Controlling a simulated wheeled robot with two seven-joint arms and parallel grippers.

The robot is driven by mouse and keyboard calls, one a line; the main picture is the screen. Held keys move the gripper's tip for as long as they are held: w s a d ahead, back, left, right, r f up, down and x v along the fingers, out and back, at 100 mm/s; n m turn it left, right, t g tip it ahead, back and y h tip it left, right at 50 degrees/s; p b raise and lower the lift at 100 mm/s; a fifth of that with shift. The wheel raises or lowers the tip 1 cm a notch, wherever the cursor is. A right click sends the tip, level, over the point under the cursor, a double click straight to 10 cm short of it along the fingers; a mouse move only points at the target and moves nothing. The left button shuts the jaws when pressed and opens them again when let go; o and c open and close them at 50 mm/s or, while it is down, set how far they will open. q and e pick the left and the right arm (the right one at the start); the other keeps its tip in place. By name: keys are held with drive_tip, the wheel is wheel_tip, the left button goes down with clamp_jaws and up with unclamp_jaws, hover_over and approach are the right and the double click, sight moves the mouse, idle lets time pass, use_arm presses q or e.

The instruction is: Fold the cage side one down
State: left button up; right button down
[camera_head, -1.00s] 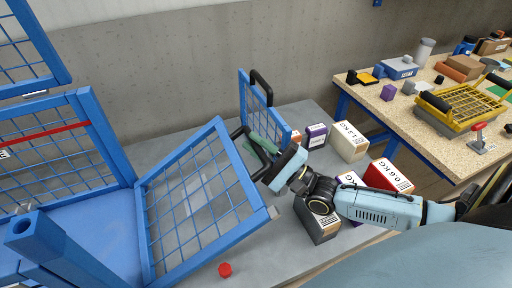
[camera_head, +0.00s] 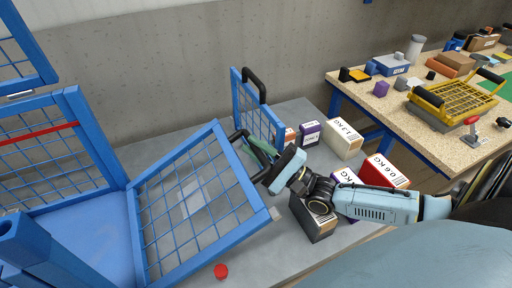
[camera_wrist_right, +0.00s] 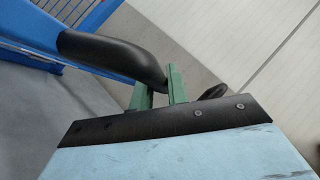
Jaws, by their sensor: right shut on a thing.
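The cage side (camera_head: 190,205), a blue-framed mesh panel, leans outward at a slant from the blue cage (camera_head: 75,235) in the head view. Its black handle (camera_head: 238,136) is on the outer edge. My right gripper (camera_head: 262,152) is shut on this handle; its arm comes in from the right. In the right wrist view, the black handle (camera_wrist_right: 110,52) runs between the green fingers (camera_wrist_right: 160,92), and part of the grip is hidden by the gripper body. My left gripper is not in view.
Another blue mesh piece with a black handle (camera_head: 257,115) stands behind the gripper. Several labelled boxes, including a white one (camera_head: 342,140) and a red one (camera_head: 385,172), stand on the grey table right of it. A red knob (camera_head: 221,271) lies in front. A wooden workbench (camera_head: 385,103) is at right.

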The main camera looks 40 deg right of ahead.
drive_tip(key=c, duration=1.4)
unclamp_jaws()
drive_tip(key=shift+o, duration=0.2)
drive_tip(key=shift+s+d+f, duration=0.1)
drive_tip(key=shift+s, duration=0.1)
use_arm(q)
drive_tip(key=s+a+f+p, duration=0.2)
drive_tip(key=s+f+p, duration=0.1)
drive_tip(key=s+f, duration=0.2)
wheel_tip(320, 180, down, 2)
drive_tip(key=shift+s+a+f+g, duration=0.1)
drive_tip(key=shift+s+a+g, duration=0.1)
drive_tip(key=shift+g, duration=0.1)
use_arm(e)
drive_tip(key=s+d+f, duration=0.1)
drive_tip(key=s+d, duration=0.5)
drive_tip(key=s, duration=0.6)
drive_tip(key=shift+s+d, duration=0.3)
drive_tip(key=shift+d, duration=0.05)
